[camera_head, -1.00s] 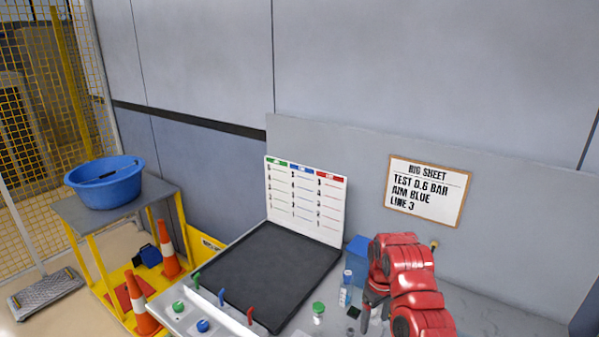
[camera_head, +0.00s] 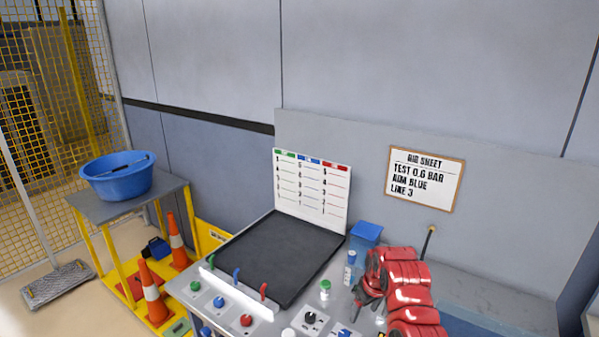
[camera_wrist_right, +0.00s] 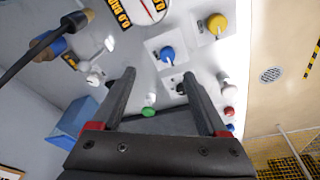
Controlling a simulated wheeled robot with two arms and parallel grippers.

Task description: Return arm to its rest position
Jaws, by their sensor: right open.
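My right arm (camera_head: 405,290), red, folds over the right part of the grey bench in the head view. My right gripper (camera_head: 362,300) points down at the bench near its control knobs, partly hidden by the arm. In the right wrist view its two dark fingers (camera_wrist_right: 158,76) are spread apart with nothing between them. A green-capped bottle (camera_wrist_right: 149,112) shows beyond the gap; a green-capped bottle (camera_head: 325,290) also stands left of the gripper in the head view. My left gripper is not in view.
A black tray (camera_head: 270,258) lies on the bench before a label board (camera_head: 311,194). A blue bin (camera_head: 366,234) stands behind the arm. Red and blue knobs (camera_head: 246,320) line the front. A blue basin (camera_head: 118,177) sits on a side table. A rig sheet (camera_head: 425,180) hangs on the wall.

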